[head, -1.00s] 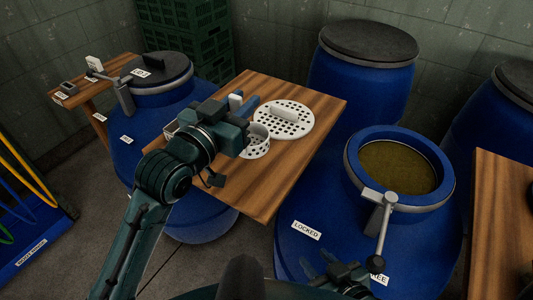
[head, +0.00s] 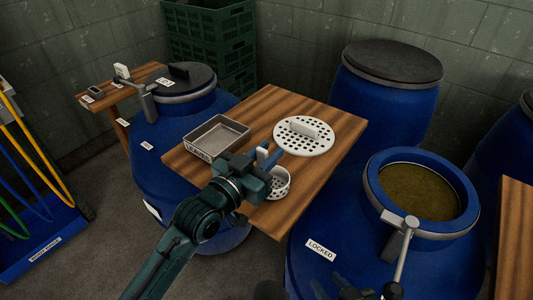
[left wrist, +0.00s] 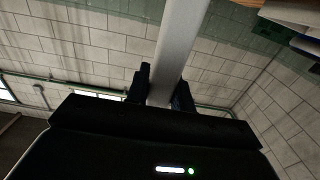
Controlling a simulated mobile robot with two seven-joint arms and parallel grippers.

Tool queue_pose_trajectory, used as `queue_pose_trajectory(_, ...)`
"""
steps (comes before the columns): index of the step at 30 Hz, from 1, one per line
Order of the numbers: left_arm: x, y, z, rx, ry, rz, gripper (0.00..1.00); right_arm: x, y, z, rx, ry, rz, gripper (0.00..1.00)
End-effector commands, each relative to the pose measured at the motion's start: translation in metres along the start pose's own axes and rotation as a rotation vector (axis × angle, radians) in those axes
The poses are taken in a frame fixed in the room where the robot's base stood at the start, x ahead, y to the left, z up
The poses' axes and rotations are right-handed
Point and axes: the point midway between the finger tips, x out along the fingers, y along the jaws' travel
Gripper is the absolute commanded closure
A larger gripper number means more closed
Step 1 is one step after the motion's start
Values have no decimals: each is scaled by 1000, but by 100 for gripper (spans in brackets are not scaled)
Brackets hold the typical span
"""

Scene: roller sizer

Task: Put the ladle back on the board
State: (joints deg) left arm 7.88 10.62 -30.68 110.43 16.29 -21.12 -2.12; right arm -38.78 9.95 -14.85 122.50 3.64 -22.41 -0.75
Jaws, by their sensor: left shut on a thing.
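The ladle (head: 280,185) has a white perforated cup, seen in the head view at the front part of the wooden board (head: 235,125). My left gripper (head: 264,165) is over the board, just behind and left of the cup. In the left wrist view its fingers are shut on a pale grey shaft, the ladle's handle (left wrist: 181,45). I cannot tell whether the cup touches the board. My right gripper (head: 350,290) is barely in view at the bottom edge, dark and cut off, so its fingers cannot be read.
A metal tray (head: 219,135) and a round white perforated disc (head: 318,148) lie on the board. An open blue drum (head: 378,195) with a lever (head: 400,228) stands at right. A lidded drum (head: 150,130) stands left. Green crates (head: 210,45) are at the back.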

Motion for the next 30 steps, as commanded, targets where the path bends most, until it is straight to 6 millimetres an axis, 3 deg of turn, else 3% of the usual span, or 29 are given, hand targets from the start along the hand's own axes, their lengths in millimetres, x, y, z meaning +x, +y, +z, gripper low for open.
queue_pose_trajectory(6, 0, 0, 3, 0, 0, 0, 100, 1, 0, 0, 0, 2, -1, 64)
queue_pose_trajectory(7, 0, 0, 2, -1, 0, 0, 74, 0, 0, 0, 0, 2, -2, 64)
queue_pose_trajectory(14, 0, 0, 2, -1, 0, 0, 55, 0, 0, 0, -5, 2, -5, 64)
queue_pose_trajectory(23, 0, 0, -2, -1, 1, 0, 55, -1, -1, -2, -9, 2, -7, 64)
queue_pose_trajectory(30, -38, 0, -3, -1, -6, 1, 55, -9, -2, -15, -31, -3, -1, 64)
